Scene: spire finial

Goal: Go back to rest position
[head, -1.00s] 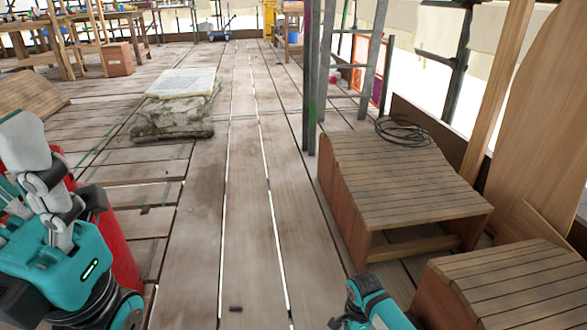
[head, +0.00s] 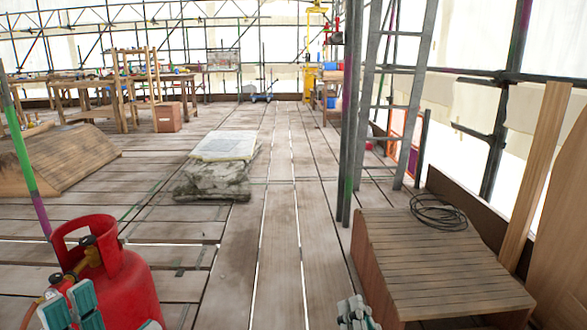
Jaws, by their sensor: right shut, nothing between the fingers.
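My right gripper (head: 355,314) shows at the bottom edge, a little right of the middle. Only its grey and teal upper end is in view. It is shut and empty, in front of the near left corner of the slatted wooden platform. Teal parts of my left arm show at the bottom left, in front of a red gas cylinder (head: 116,284).
The slatted platform (head: 440,262) bears a coiled black cable (head: 438,213). Metal uprights and a ladder (head: 370,120) stand behind it. A wrapped stone block (head: 215,178) lies left of the middle. The plank floor (head: 285,215) between is clear.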

